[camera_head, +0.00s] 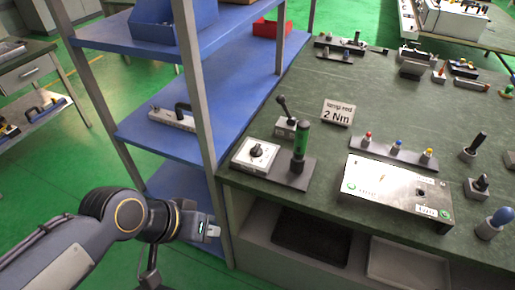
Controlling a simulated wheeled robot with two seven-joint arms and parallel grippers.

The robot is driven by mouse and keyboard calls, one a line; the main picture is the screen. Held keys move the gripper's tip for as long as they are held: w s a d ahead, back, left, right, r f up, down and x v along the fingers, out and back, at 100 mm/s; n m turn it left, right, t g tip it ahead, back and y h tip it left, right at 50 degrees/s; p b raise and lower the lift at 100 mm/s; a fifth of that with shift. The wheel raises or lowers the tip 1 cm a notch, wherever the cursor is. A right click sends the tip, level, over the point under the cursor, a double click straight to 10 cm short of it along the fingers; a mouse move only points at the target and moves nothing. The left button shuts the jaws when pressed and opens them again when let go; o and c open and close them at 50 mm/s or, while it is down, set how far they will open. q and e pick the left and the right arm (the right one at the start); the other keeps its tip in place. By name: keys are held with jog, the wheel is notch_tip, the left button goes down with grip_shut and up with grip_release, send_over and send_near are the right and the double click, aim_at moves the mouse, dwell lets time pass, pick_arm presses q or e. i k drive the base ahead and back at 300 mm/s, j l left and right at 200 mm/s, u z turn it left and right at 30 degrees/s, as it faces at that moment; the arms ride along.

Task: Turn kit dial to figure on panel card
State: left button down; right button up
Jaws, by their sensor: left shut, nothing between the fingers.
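The kit dial is a black knob (257,151) on a white square box (245,163) at the table's near left corner. Its scale is too small to read. A green upright tool (300,147) stands on a dark plate beside the dial box. My left gripper (211,231) is shut and empty. It is low and to the left of the dial, in front of the blue shelf and apart from the dial. My right gripper is not in view.
A silver panel box (395,187) lies right of the dial. A black-handled lever (284,115) is behind the dial box. The blue shelf rack's post (195,90) rises close left of the table. The table's middle is clear.

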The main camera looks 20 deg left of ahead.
aim_at(256, 151)
jog(key=j+u, duration=0.1)
jog(key=u, duration=0.3)
jog(key=i+j+u, duration=0.1)
jog(key=u, duration=0.3)
jog(key=i+u, duration=0.1)
jog(key=u, duration=0.3)
jog(key=j+u, duration=0.15)
jog(key=u, duration=0.25)
jog(key=i+l, duration=0.05)
